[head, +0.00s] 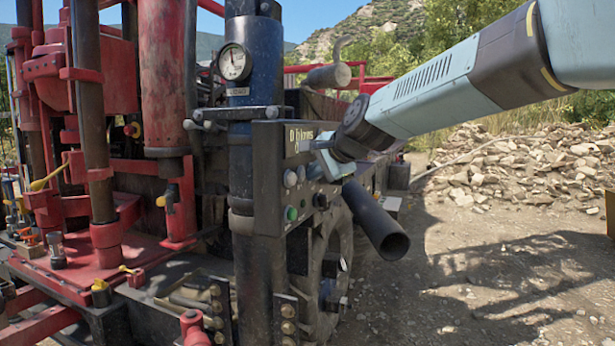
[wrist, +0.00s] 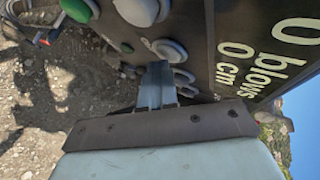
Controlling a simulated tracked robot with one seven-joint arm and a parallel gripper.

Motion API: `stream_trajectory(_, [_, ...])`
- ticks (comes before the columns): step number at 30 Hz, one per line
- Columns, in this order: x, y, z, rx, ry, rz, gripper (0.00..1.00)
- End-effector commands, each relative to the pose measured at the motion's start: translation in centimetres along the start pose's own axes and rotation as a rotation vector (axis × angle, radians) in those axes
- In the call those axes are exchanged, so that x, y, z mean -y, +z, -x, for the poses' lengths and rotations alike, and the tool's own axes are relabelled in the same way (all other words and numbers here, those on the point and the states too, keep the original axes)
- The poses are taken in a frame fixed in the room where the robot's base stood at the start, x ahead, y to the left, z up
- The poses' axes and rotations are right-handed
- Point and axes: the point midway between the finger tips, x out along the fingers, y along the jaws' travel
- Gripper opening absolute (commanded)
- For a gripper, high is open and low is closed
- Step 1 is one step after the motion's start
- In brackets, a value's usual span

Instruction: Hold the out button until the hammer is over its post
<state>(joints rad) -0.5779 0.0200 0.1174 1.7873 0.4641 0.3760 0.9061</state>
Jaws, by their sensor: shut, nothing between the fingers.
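The control panel (head: 268,180) is a dark box on the blue-black column, with several round buttons and a display reading "0 blows, 0 cm" in the wrist view (wrist: 262,45). My gripper (head: 322,155) is shut and empty, its fingers at the panel's face. In the wrist view the fingertips (wrist: 158,68) are close to a grey button (wrist: 170,50); I cannot tell whether they touch it. A green button (head: 291,214) sits lower on the panel. No label marks the out button legibly. I cannot clearly pick out the hammer or its post among the red machinery.
A round gauge (head: 234,62) is on the column above the panel. A dark open tube (head: 376,222) juts out below my gripper. Red rig frames and cylinders (head: 163,75) fill the left. Gravel ground (head: 480,270) is open at right, before a rubble heap (head: 520,165).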

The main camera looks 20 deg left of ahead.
Motion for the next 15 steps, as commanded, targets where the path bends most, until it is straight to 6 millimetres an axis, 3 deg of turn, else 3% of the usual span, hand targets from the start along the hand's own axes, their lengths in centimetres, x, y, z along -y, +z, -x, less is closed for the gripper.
stream_trajectory(15, [-0.55,-0.57,0.75,-0.001,0.001,-0.001,0.00])
